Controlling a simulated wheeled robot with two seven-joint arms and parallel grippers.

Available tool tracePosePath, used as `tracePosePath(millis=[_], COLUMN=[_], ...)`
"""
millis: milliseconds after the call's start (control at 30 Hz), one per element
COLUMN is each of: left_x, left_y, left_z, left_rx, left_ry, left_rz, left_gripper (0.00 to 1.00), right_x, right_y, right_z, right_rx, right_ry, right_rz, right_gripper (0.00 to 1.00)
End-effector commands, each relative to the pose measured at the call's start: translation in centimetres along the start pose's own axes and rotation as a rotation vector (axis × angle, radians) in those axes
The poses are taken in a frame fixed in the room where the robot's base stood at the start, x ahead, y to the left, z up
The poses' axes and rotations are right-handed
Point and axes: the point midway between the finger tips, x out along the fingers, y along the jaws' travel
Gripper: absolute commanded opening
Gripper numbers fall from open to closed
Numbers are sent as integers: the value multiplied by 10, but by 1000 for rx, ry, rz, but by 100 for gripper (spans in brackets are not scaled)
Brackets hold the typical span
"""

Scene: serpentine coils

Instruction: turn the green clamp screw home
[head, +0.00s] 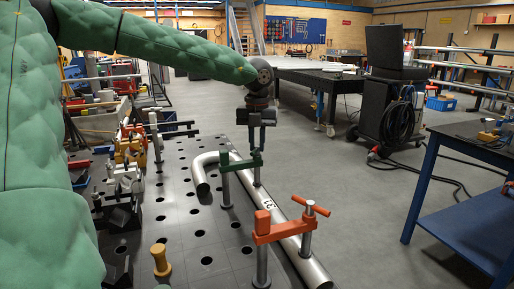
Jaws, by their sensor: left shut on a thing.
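The green clamp (240,164) stands on the perforated table and its arm reaches over the bent metal pipe (270,205). Its screw goes down at the arm's right end, onto or close to the pipe. My left gripper (257,148) points straight down over that end and is shut on the top of the green clamp screw. The fingers hide most of the screw's handle, so its turn angle cannot be told. An orange clamp (272,234) with an orange T-handle (310,206) spans the pipe nearer to me. My right gripper is out of view.
The dark perforated table (205,238) has bare room left of the pipe. A yellow peg (160,260) stands near its front. Tools and clamps (122,185) crowd its left edge. A blue-framed bench (465,190) stands apart at right, across open floor.

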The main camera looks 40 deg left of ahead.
Motion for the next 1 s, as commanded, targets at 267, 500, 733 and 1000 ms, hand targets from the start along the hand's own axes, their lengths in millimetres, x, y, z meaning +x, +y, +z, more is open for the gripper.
tracePosePath(millis=[267, 500, 733, 1000], left_x=[2, 1, 1, 0], left_y=[0, 0, 0, 0], left_z=[0, 0, 1, 0], left_rx=[250, 471, 688, 945], left_ry=[0, 0, -1, -1], left_rz=[0, 0, -1, 0], left_gripper=[0, 0, 0, 0], right_x=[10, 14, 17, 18], right_y=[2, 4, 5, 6], right_z=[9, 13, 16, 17], right_rx=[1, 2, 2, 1], right_ry=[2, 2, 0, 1], right_rz=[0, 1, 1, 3], right_gripper=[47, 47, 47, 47])
